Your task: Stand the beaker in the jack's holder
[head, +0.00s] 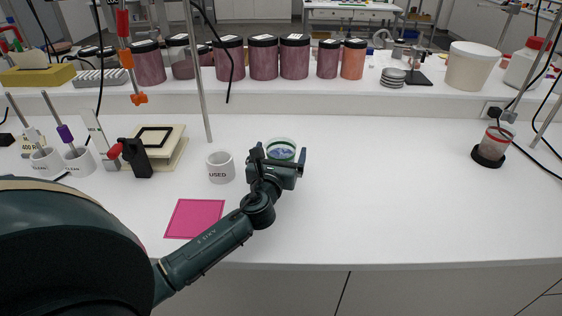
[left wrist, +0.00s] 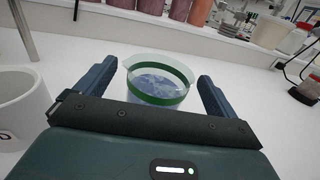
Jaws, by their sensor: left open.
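The beaker (head: 281,147) is clear, with a green band and bluish contents, and stands upright on the white bench. It also shows in the left wrist view (left wrist: 158,88). My left gripper (head: 279,157) is open right at the beaker and hides its lower part in the head view. In the left wrist view its fingers lie to either side of the beaker, with small gaps; I cannot tell how far they reach past it. A low beige stand with a black square frame on top (head: 156,133), apparently the jack and its holder, is at the left. My right gripper is out of view.
A white cup marked USED (head: 221,168) stands left of the beaker, near a thin upright rod (head: 199,90). A pink square (head: 195,219) lies in front. A black device (head: 138,160) stands before the beige stand.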

